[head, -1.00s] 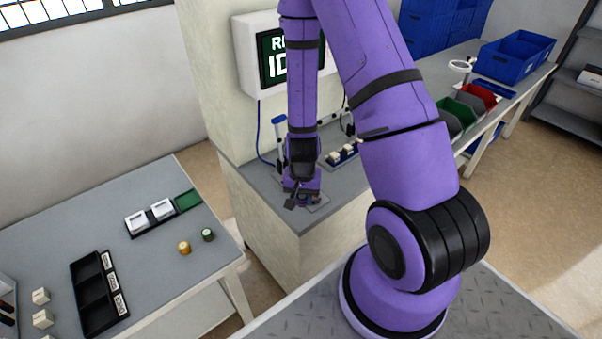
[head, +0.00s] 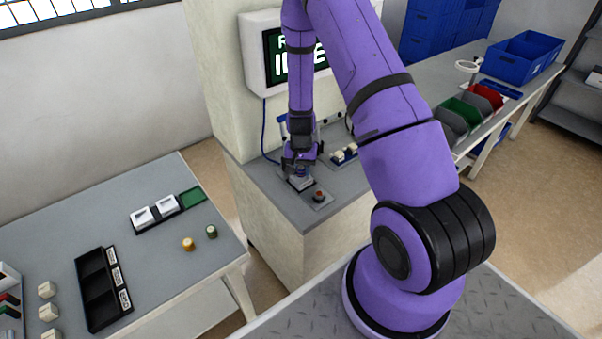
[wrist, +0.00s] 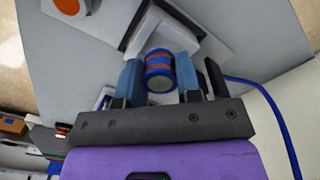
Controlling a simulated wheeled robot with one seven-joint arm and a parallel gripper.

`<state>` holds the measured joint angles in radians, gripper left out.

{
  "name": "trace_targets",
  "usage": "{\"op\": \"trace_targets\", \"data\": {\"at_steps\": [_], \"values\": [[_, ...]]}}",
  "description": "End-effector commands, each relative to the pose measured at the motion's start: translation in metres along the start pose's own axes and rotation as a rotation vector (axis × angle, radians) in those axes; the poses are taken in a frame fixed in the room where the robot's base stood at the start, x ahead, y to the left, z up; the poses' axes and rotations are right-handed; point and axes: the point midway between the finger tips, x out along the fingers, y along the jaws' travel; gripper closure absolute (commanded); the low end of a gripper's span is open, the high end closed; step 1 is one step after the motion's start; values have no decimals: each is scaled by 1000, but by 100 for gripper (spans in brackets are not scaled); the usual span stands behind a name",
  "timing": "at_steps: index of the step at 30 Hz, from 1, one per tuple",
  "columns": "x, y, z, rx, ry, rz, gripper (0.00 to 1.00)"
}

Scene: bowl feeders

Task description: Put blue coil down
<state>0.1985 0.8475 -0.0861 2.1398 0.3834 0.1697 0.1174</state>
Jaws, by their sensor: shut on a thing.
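The blue coil (wrist: 159,68), a small spool with blue ends and a copper-coloured band, sits between the two blue fingers of my gripper (wrist: 157,75) in the wrist view. The fingers are shut on its sides. In the head view my gripper (head: 299,167) is low over the grey counter, at a small pale block with a dark edge (head: 300,183). In the wrist view this pale block (wrist: 178,42) lies just beyond the coil. I cannot tell whether the coil touches it. The coil is hardly visible in the head view.
An orange-red button on a pale plate (head: 319,196) is beside the gripper. A blue tray of pale pieces (head: 344,153) stands to the right, and a lit screen (head: 290,55) behind. The left table holds a black compartment tray (head: 98,290) and two small spools (head: 188,244).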

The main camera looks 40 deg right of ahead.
Motion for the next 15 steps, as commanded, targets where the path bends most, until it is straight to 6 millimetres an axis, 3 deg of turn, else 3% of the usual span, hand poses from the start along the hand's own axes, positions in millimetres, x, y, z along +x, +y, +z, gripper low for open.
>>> {"op": "trace_targets", "data": {"at_steps": [4, 15], "values": [[18, 0, 1, 1, -1, 0, 91], [24, 0, 2, 1, -4, 2, 91]]}}
